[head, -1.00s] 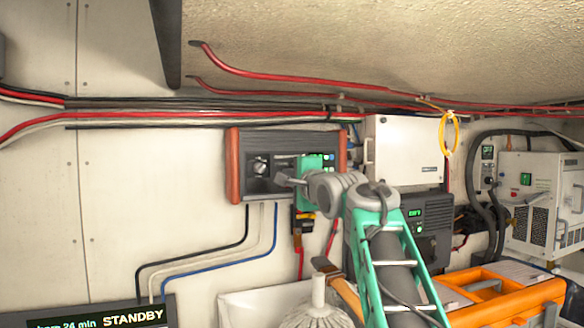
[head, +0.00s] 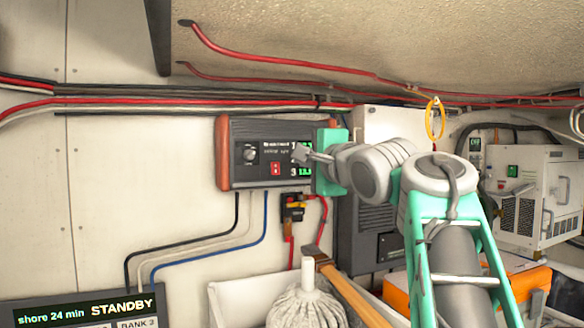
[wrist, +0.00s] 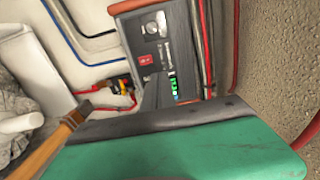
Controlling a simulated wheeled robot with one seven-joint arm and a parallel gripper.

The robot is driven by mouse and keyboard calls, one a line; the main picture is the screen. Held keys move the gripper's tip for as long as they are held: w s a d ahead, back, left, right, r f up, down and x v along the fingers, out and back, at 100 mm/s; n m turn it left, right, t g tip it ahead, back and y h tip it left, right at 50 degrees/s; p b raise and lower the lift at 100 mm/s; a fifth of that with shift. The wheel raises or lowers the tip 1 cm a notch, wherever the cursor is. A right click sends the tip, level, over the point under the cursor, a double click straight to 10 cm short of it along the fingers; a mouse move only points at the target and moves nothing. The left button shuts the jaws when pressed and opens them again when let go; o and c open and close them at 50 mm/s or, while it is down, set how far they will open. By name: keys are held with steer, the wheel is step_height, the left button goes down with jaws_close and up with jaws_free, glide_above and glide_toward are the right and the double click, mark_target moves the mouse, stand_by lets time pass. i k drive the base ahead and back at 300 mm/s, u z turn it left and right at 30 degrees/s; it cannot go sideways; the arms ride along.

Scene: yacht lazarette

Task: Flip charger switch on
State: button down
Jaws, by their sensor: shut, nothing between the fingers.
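The charger is a dark wall unit (head: 238,176) with orange-red end caps, left of centre in the head view. A red switch (head: 276,168) sits low on its face, beside a round knob and left of a green-lit display. The wrist view shows the red switch (wrist: 146,59) too; I cannot tell its position. My gripper (head: 298,153) is shut and empty. Its tips point left, in front of the charger's face, slightly above and right of the switch. They appear apart from the switch, though depth is hard to judge. My gripper's green body hides part of the charger's right end.
Cables (head: 237,230) run down from the charger. A fuse block (head: 293,208) with red wires hangs below it. A mop head (head: 305,308) and wooden handle (head: 350,295) stand below. A STANDBY display (head: 85,312) is at lower left.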

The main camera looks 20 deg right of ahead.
mark_target(275, 165)
steer(key=k, duration=1)
